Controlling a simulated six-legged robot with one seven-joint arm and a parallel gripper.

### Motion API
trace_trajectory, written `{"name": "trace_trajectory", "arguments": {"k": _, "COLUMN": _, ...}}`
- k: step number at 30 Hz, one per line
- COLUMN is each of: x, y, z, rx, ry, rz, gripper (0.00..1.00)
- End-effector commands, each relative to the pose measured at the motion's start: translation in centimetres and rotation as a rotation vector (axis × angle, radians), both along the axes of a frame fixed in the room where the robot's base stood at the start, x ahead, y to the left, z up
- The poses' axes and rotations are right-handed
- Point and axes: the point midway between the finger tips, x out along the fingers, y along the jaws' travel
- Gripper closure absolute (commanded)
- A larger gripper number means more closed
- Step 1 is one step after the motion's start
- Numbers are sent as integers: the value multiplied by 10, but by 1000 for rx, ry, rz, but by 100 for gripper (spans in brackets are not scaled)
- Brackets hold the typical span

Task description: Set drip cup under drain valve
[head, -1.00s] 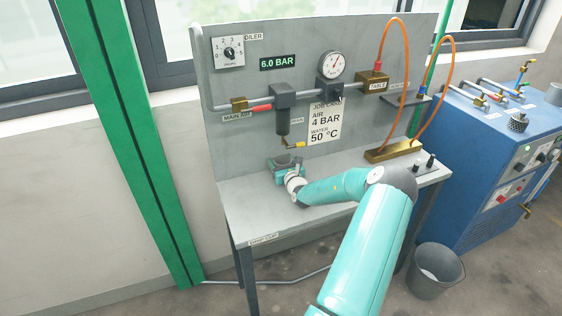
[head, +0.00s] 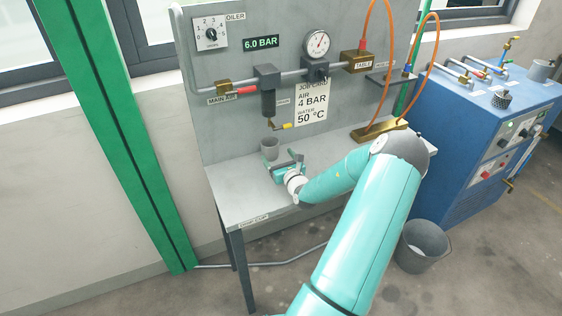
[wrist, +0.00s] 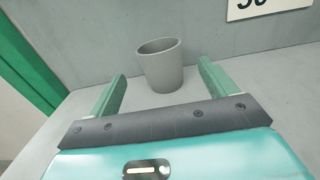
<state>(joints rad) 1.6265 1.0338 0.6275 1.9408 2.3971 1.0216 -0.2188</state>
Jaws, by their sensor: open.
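The grey drip cup (head: 269,148) stands upright on the bench top, below the filter bowl and its drain valve (head: 271,124) with a yellow handle. Whether it sits exactly under the outlet is hard to tell. The cup also shows in the wrist view (wrist: 161,65), upright near the back panel. My gripper (head: 288,162) is open and empty, in front of the cup and apart from it. In the wrist view its two green fingers (wrist: 160,85) stand either side in the foreground, with the cup beyond the gap between them.
The grey bench (head: 235,200) is clear at its front left. A brass block (head: 379,131) with orange hoses sits at its right. A job card (head: 311,102) hangs on the panel. A grey bucket (head: 422,244) and a blue machine (head: 470,140) stand at right.

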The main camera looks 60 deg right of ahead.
Motion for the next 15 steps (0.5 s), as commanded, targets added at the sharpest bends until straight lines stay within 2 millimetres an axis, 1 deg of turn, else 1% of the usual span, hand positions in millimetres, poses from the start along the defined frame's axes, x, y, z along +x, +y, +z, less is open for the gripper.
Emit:
{"name": "trace_trajectory", "arguments": {"k": 1, "x": -6, "y": 4, "z": 0, "rx": 0, "ry": 1, "rz": 1, "gripper": 16}}
{"name": "trace_trajectory", "arguments": {"k": 3, "x": -13, "y": 7, "z": 0, "rx": -1, "ry": 1, "rz": 0, "gripper": 16}}
{"name": "trace_trajectory", "arguments": {"k": 7, "x": -18, "y": 11, "z": 0, "rx": 1, "ry": 1, "rz": 1, "gripper": 16}}
{"name": "trace_trajectory", "arguments": {"k": 12, "x": -17, "y": 12, "z": 1, "rx": -3, "ry": 2, "rz": 6, "gripper": 16}}
{"name": "trace_trajectory", "arguments": {"k": 14, "x": -12, "y": 18, "z": 5, "rx": -18, "ry": 7, "rz": 28, "gripper": 16}}
{"name": "trace_trajectory", "arguments": {"k": 15, "x": -5, "y": 25, "z": 10, "rx": -37, "ry": 15, "rz": 59, "gripper": 16}}
